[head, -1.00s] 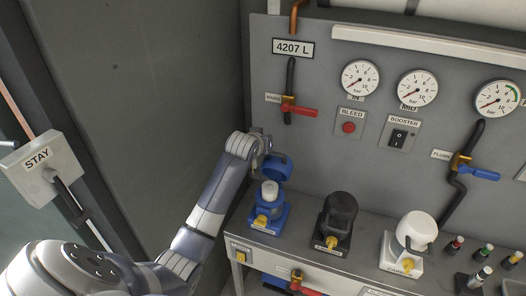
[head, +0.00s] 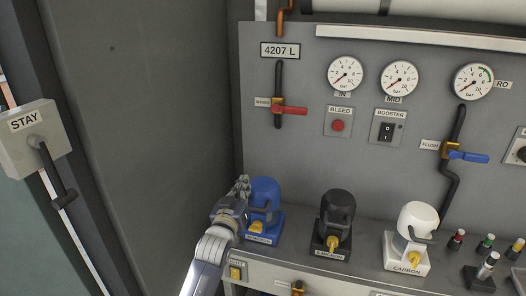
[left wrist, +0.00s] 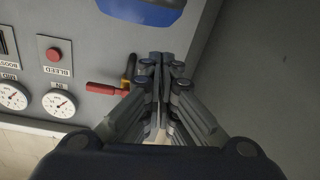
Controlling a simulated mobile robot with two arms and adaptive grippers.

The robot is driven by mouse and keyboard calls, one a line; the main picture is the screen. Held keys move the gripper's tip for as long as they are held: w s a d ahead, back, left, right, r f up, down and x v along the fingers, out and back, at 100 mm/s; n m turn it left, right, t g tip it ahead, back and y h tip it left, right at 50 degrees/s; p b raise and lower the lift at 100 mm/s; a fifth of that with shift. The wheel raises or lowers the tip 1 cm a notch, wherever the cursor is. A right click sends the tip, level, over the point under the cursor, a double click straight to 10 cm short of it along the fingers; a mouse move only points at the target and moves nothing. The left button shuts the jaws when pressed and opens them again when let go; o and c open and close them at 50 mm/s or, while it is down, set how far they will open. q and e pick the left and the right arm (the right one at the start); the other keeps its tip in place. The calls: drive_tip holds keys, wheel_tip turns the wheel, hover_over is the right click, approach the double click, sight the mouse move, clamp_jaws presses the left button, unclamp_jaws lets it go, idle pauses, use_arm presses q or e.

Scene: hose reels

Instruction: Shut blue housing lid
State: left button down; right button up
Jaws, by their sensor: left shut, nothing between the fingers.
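The blue housing (head: 265,206) stands at the left end of the bench, with its domed blue lid down on its base and a yellow latch at the front. No white cartridge shows in it now. My left gripper (head: 241,187) is shut and empty, just left of the lid; I cannot tell if it touches it. In the left wrist view my shut fingers (left wrist: 163,60) point at the panel, and a blue part (left wrist: 145,8) shows at the top edge. My right gripper is not in view.
A black housing (head: 337,215) and a white housing (head: 415,228) stand to the right on the bench, both with lids down. Small bottles (head: 486,243) stand at the far right. The panel (head: 300,160) rises behind, with a red-handled valve (head: 291,109). A STAY box (head: 34,128) hangs at left.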

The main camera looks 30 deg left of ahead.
use_arm(q)
drive_tip(key=shift+s+d+f+t+b, duration=0.1)
drive_tip(key=shift+s+f+t+b, duration=0.3)
drive_tip(key=shift+f, duration=0.45)
drive_tip(key=f, duration=0.1)
drive_tip(key=s+f+b, duration=0.1)
drive_tip(key=s+f, duration=0.1)
drive_tip(key=shift+d+f+b, duration=0.25)
drive_tip(key=shift+f+b, duration=0.05)
drive_tip(key=shift+b, duration=0.05)
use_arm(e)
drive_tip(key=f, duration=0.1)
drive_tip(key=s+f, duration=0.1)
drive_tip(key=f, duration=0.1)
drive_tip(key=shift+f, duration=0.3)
